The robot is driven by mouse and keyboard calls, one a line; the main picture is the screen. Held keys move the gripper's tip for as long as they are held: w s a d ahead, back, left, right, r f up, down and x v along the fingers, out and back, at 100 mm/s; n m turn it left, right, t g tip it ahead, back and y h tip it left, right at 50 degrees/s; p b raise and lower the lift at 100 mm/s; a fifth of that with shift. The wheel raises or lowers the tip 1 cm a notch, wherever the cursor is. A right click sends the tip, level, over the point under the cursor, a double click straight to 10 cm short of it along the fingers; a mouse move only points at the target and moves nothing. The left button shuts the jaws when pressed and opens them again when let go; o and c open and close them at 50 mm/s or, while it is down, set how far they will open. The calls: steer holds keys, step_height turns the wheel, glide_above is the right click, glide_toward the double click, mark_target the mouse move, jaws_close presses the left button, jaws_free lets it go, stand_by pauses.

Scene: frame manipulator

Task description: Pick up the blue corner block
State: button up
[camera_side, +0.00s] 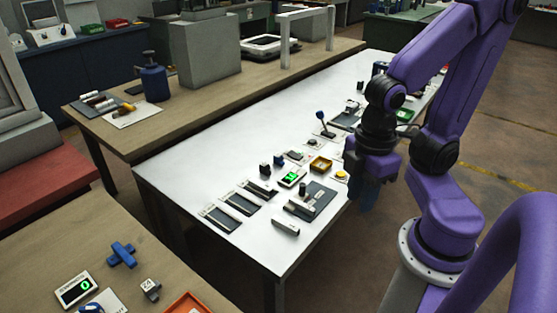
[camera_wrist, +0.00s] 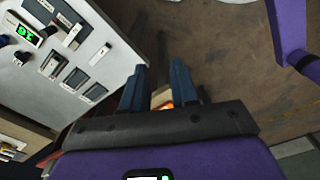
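A small dark blue block (camera_side: 279,160) stands on the white table (camera_side: 200,165) in the side view, beside a black block (camera_side: 265,168). It looks like the corner block, but its shape is too small to make out. My gripper (camera_side: 368,196) hangs past the table's right edge, apart from the blue block. In the wrist view my gripper (camera_wrist: 159,67) has its two blue fingers spread, with no object held between them. A small dark blue piece (camera_wrist: 22,30) shows at the upper left there, by the green-lit display.
A green-lit display (camera_side: 292,178), a yellow-brown tray (camera_side: 320,165), dark slotted plates (camera_side: 239,204) and a blue-knobbed lever (camera_side: 322,122) crowd the table's right half. A blue cross-shaped piece (camera_side: 121,254) lies on the front wooden table. The white table's left part is clear.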

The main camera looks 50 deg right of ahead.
steer(key=o, duration=0.4)
